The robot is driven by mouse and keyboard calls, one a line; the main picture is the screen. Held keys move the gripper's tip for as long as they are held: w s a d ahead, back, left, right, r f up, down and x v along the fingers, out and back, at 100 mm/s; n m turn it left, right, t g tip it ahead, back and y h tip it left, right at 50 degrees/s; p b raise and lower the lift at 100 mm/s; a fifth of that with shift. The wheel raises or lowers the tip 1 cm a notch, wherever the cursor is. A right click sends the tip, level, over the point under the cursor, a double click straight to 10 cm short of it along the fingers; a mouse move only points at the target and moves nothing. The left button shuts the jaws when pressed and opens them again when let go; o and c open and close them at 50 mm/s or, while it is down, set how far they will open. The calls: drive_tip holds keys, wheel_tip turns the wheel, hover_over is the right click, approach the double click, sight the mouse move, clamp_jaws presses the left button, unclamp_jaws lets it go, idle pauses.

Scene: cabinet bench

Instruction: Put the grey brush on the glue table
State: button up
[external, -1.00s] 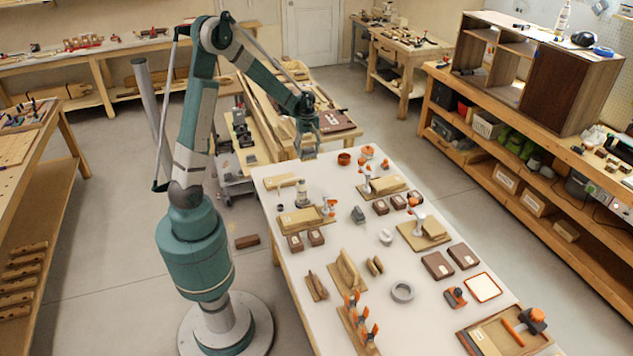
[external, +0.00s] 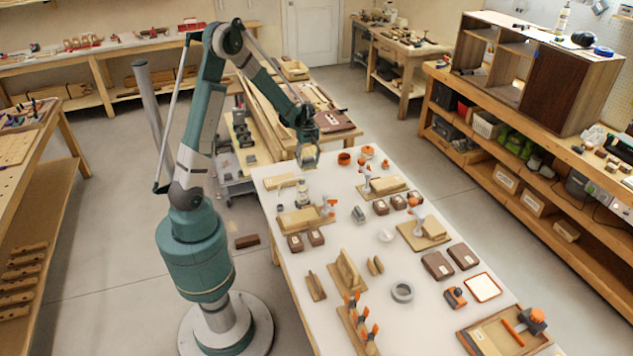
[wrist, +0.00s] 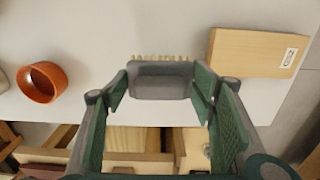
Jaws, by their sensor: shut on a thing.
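My gripper (external: 307,158) is over the far end of the white-topped table (external: 425,310), which carries a glue bottle and clamped boards and appears to be the glue table. In the wrist view my gripper (wrist: 163,100) is shut on the grey brush (wrist: 160,80). The brush is a grey block with a row of pale bristles along its far side, pointing at the white top. It appears held near the table's edge; whether it touches the top cannot be told. In the external view the brush is too small and covered to make out.
In the wrist view an orange-brown ring or cup (wrist: 43,82) stands left of the brush and a labelled wooden block (wrist: 258,50) lies right. A glue bottle (external: 302,194) and clamped boards (external: 300,221) stand nearer. White surface beyond the brush is clear.

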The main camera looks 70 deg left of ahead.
sight(308, 165)
drive_tip(key=shift+f, duration=1.75)
drive_tip(key=shift+f+b, duration=0.15)
drive_tip(key=shift+b, duration=0.2)
drive_tip(key=o, duration=0.9)
drive_tip(key=shift+r+p, duration=0.9)
drive_tip(key=shift+r, duration=5.25)
